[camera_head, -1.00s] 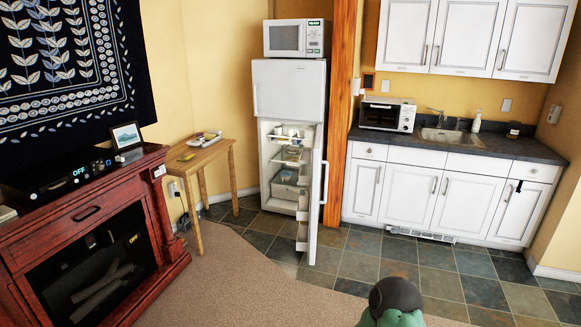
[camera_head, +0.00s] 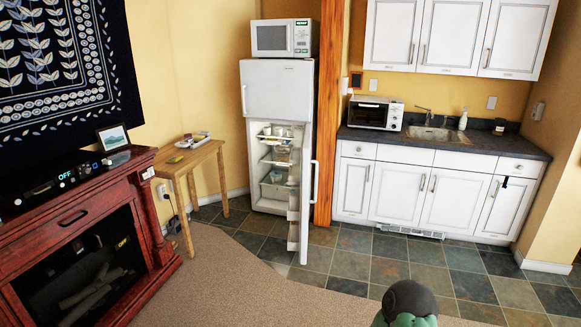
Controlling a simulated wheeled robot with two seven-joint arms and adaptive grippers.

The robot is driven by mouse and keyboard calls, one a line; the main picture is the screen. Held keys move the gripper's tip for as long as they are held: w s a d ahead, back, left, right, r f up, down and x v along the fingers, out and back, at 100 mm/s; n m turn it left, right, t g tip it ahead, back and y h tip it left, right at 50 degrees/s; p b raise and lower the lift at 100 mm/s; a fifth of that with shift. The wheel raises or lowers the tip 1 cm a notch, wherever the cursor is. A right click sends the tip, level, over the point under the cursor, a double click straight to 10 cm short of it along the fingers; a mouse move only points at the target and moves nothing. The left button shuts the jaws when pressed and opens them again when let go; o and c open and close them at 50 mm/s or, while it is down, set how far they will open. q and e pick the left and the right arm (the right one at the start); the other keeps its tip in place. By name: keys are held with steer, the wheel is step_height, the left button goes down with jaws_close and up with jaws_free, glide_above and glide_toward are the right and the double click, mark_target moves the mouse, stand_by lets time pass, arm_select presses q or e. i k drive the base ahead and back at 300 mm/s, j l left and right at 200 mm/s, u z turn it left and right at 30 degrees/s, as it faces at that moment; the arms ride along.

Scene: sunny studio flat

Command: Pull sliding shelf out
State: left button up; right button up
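The white fridge (camera_head: 284,90) stands at the back, left of the wooden post. Its lower door (camera_head: 307,190) is open, swung out toward me on the right side. Inside, several shelves show; a middle shelf (camera_head: 280,161) holds a few items, and a clear bin (camera_head: 275,190) sits low down. The open door hides the right part of the interior. I cannot tell from here whether any shelf is pulled out. Neither of my grippers is in view.
A small wooden table (camera_head: 190,160) stands left of the fridge. A red fireplace cabinet (camera_head: 80,240) fills the left. White kitchen cabinets (camera_head: 420,190) with a sink are at the right. A dark and green rounded object (camera_head: 407,305) is at the bottom edge. Carpet and tiles between are clear.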

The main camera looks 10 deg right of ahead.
mark_target(281, 157)
steer(key=i, duration=2.8)
steer(key=i+l+u, duration=0.1)
steer(key=i, duration=1.3)
steer(key=i+l, duration=0.15)
steer(key=i, duration=1.2)
